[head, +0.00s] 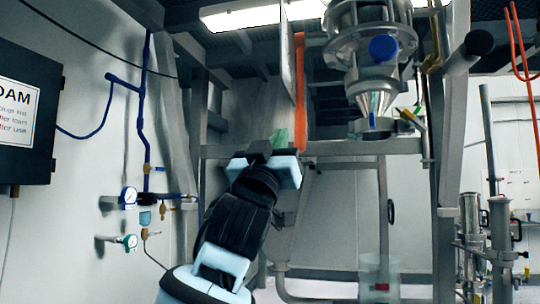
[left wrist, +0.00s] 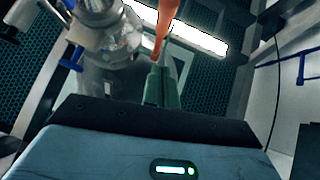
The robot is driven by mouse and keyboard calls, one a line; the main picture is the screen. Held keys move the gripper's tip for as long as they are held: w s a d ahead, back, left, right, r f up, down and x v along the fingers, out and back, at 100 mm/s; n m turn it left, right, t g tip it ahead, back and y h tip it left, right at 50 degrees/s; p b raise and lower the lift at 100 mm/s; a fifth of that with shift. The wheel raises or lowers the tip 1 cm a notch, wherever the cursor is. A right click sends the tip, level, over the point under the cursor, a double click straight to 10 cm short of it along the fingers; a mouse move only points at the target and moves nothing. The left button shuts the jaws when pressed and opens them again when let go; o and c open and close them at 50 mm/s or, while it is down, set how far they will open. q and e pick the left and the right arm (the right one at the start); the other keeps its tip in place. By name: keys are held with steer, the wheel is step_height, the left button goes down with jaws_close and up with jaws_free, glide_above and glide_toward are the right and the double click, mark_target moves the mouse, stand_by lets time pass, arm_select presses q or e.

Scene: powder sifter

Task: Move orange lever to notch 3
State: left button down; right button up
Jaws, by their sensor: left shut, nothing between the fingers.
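The orange lever (head: 299,92) shows in the head view as a long upright orange strip beside a grey panel, above my left gripper. In the left wrist view the orange lever (left wrist: 163,22) comes down from the top, and its lower end appears close to the fingertips. My left gripper (head: 280,138) is raised, with its green fingers pointing up just left of the orange strip's lower part. In the left wrist view my left gripper (left wrist: 161,82) has its fingers together and empty. Whether they touch the lever cannot be told. I cannot make out any notches. My right gripper is not in view.
The metal sifter (head: 372,50) with a blue round cap hangs right of the lever. A grey frame beam (head: 350,147) crosses behind my gripper. Gauges (head: 128,197) and blue pipes are on the left wall. A clear container (head: 380,277) stands below.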

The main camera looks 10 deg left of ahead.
arm_select(q)
steer(key=s+f, duration=0.1)
steer(key=s, duration=0.2)
steer(key=s+f, duration=0.1)
steer(key=s, duration=0.1)
steer(key=shift+a+f+b, duration=0.3)
steer(key=shift+a, duration=0.1)
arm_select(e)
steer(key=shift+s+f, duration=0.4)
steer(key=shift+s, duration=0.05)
